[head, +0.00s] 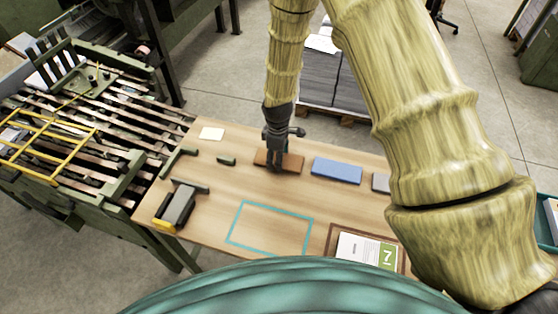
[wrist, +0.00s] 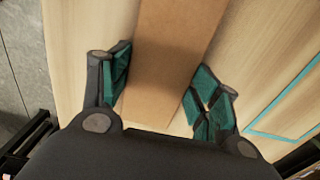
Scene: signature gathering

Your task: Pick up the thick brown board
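The thick brown board (head: 291,163) lies flat on the wooden table, left of a blue board. In the wrist view the brown board (wrist: 172,60) runs away from between my fingers as a wide plain slab. My gripper (head: 274,165) is over the board, pointing down. In the wrist view my gripper (wrist: 162,105) is open, with one green-padded finger on each side of the board. The left finger is close to the board's left edge, and the right finger is by its right edge. I cannot tell whether either pad touches it.
A blue board (head: 336,170) and a grey piece (head: 381,182) lie to the right. A teal rectangle outline (head: 270,228) marks the table's front. A framed sheet (head: 366,249), a grey-and-yellow tool (head: 176,208) and a cream pad (head: 211,133) are also on the table (head: 215,190).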

